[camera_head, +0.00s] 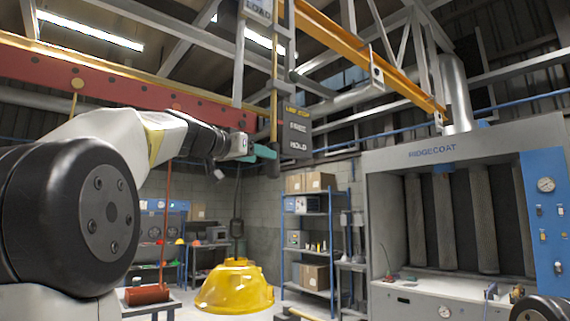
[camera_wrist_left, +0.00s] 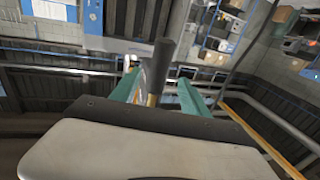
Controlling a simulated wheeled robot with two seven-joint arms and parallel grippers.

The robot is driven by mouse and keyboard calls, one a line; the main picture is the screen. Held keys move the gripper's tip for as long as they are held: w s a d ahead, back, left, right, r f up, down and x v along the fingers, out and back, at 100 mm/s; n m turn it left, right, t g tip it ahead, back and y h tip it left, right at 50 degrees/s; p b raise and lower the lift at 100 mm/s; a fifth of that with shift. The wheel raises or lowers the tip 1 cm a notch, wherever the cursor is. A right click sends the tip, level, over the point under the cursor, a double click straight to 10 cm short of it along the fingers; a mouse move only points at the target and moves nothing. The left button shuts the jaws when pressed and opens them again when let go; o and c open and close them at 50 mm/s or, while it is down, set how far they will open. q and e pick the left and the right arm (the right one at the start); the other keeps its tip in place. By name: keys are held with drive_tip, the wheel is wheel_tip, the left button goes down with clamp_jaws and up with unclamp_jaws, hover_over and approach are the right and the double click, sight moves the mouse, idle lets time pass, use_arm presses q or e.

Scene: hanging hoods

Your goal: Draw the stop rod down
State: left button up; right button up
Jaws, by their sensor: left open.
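The stop rod (camera_head: 274,95) hangs upright as a thin yellow rod with a dark grip (camera_head: 273,166) at its lower end. In the left wrist view the gripper (camera_wrist_left: 160,80) is open, with the dark grip (camera_wrist_left: 162,62) and a brass-coloured length of rod between the fingers. Whether a finger touches the rod cannot be told. My right gripper is out of view.
A red beam (camera_head: 120,88) runs overhead at the left, and an orange rail (camera_head: 370,55) at the upper right. A yellow hood (camera_head: 234,288) sits low in the middle. Blue shelving (camera_head: 308,227) and a grey booth (camera_head: 455,152) stand behind and to the right.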

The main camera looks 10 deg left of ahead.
use_arm(q)
drive_tip(key=x, duration=0.7)
drive_tip(key=shift+d, duration=0.1)
clamp_jaws()
idle(1.2)
